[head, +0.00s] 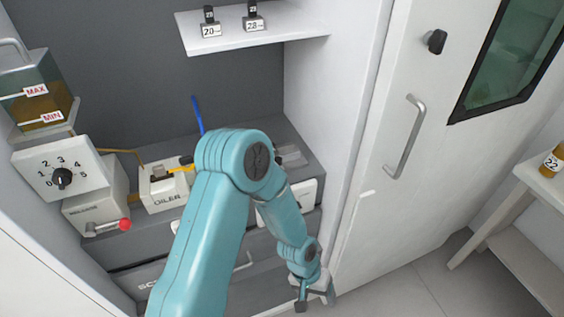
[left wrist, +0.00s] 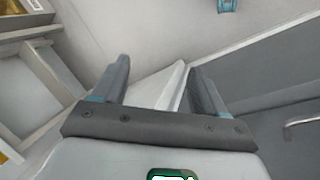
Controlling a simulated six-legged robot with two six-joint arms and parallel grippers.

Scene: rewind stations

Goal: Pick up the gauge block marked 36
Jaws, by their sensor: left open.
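No block marked 36 can be read in either view. Two small blocks with black tops stand on the white shelf (head: 270,34) in the head view, one marked 20 (head: 210,31) and one marked 28 (head: 253,24). My left gripper (head: 314,294) is low in front of the cabinet, well below and to the right of that shelf. In the left wrist view its two fingers (left wrist: 158,70) are spread apart with nothing between them. My left arm hides part of the lower counter and drawers. My right gripper is not in view.
On the left are a MAX/MIN tank (head: 40,100), a dial box (head: 62,174), a red-knobbed lever (head: 124,224) and an OILER box (head: 165,188). A door with a handle (head: 406,137) is right. A bottle marked 22 (head: 552,161) stands on a side table (head: 540,183).

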